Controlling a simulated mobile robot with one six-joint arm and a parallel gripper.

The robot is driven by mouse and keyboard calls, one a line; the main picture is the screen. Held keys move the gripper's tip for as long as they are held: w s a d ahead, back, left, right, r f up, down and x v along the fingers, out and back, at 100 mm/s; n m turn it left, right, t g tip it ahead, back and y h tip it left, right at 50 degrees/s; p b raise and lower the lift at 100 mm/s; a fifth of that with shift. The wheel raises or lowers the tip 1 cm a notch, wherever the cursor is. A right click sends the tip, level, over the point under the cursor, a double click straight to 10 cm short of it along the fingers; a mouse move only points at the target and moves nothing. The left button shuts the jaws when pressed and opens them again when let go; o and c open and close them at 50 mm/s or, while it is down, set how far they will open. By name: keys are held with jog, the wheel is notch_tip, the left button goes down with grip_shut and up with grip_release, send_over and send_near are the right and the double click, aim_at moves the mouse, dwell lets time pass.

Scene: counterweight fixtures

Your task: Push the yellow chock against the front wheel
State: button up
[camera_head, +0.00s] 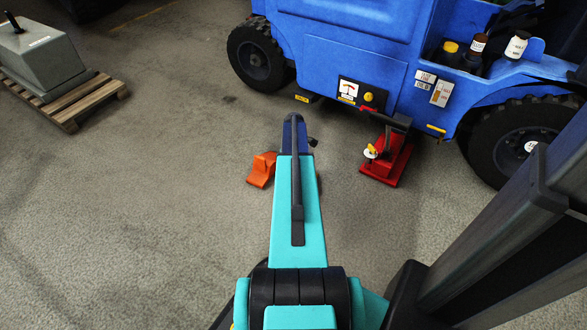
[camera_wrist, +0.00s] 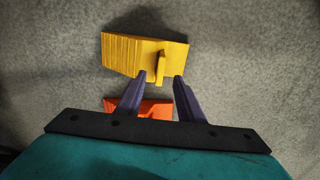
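The yellow chock (camera_wrist: 120,55) lies on the floor in the wrist view, its ribbed face to the left and a small upright tab (camera_wrist: 161,66) on its near side. My gripper (camera_wrist: 160,77) is open, with its two purple fingers apart and their tips at the chock's near side, the tab between them. I cannot tell whether they touch it. In the head view my arm hides the yellow chock. The blue truck (camera_head: 340,50) has a left wheel (camera_head: 255,58) and a right wheel (camera_head: 512,140); I cannot tell which is the front one.
An orange chock (camera_head: 261,171) lies left of my arm and shows below the yellow one in the wrist view (camera_wrist: 150,106). A red jack-like device (camera_head: 388,160) stands by the truck. A wooden pallet (camera_head: 85,100) with a grey block (camera_head: 40,58) is at left.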

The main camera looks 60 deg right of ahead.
jog(key=shift+f, duration=0.15)
jog(key=shift+f+b, duration=1.9)
jog(key=shift+f, duration=2.35)
jog(key=shift+a+f, duration=0.1)
jog(key=shift+f, duration=0.1)
jog(key=shift+a+f, duration=0.1)
jog(key=shift+a, duration=0.1)
grip_shut()
jog(key=shift+d+r+p, duration=0.15)
jog(key=shift+r+p, duration=0.8)
jog(key=shift+r, duration=0.7)
jog(key=shift+d+r+p, duration=0.1)
jog(key=shift+r+p, duration=0.8)
jog(key=shift+r, duration=0.7)
